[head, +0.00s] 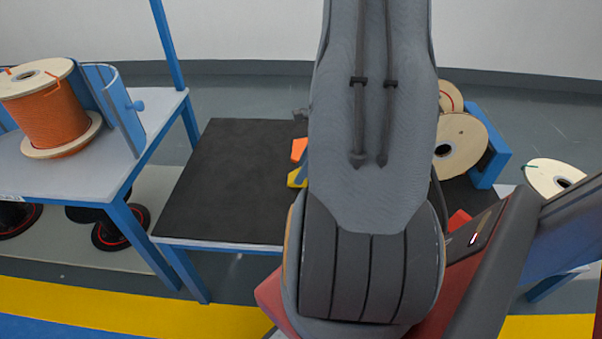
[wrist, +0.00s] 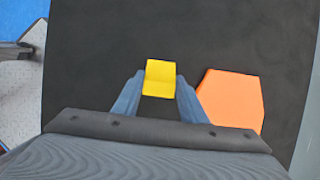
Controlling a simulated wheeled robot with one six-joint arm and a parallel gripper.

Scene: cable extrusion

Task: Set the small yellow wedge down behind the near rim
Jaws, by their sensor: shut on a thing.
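The small yellow wedge (wrist: 159,77) is between the two blue-grey fingers of my gripper (wrist: 158,92) in the wrist view, and the fingers are shut on it. In the head view a bit of the yellow wedge (head: 297,178) shows at the left of my arm, over the black-topped table (head: 225,180). My arm hides most of the gripper there. I cannot tell whether the wedge touches the table top. The near rim (head: 215,244) of this table shows as a pale edge at the front.
An orange block (wrist: 231,98) lies on the black top just right of my gripper. Cable spools (head: 458,143) and a blue stand (head: 490,145) are at the right. A grey table at the left holds an orange spool (head: 52,115). The left part of the black top is clear.

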